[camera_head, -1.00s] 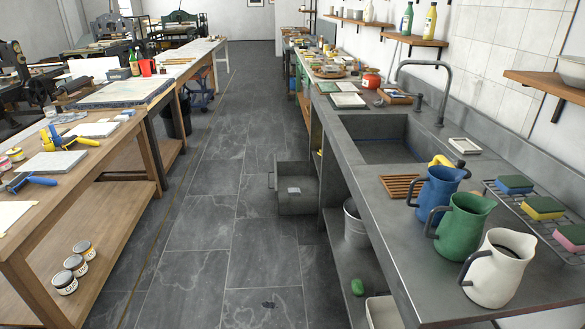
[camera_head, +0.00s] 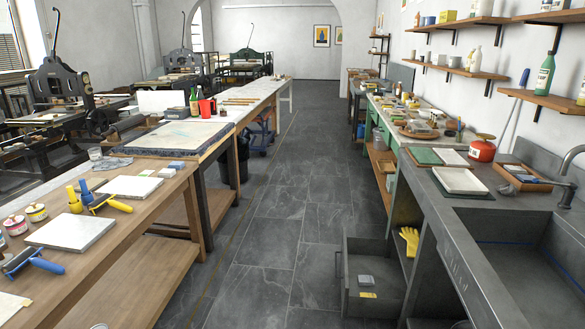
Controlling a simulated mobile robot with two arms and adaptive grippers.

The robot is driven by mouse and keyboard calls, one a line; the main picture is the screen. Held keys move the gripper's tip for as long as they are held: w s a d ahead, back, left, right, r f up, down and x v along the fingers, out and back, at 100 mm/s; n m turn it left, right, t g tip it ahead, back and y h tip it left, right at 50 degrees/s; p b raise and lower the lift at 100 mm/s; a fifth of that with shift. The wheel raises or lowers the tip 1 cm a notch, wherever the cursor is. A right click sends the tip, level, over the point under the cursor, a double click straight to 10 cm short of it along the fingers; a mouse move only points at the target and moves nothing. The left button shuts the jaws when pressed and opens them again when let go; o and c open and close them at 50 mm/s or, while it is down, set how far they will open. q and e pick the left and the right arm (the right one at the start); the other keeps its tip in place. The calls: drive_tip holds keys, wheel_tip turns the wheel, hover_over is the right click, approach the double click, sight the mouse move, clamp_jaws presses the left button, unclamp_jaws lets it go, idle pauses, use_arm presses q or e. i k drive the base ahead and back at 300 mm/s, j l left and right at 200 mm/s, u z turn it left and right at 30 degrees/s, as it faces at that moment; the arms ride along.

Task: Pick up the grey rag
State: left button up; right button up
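A crumpled grey-blue cloth (camera_head: 110,163), which looks like the grey rag, lies on the left wooden workbench (camera_head: 150,225). It is beside a small clear jar (camera_head: 95,154) and near the stone slab with a dark cloth edge. A small grey item (camera_head: 366,280) lies in the open grey drawer (camera_head: 345,270) low on the right, with a yellow piece (camera_head: 368,295) in front of it; I cannot tell whether the grey item is cloth. Neither of my grippers is in view.
Rollers with yellow and blue handles (camera_head: 110,203), pale slabs (camera_head: 80,231) and ink tins (camera_head: 36,212) crowd the left bench. The tiled aisle (camera_head: 260,240) is clear. The open drawer juts into it on the right, beside the sink counter (camera_head: 455,240).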

sight(366, 280)
drive_tip(key=i+z, duration=0.15)
drive_tip(key=i, duration=0.35)
drive_tip(key=i+j+z, duration=0.2)
drive_tip(key=i, duration=0.3)
drive_tip(key=i+j+z, duration=0.15)
drive_tip(key=i, duration=0.3)
drive_tip(key=i+j+z, duration=0.15)
drive_tip(key=i, duration=0.35)
drive_tip(key=j, duration=0.1)
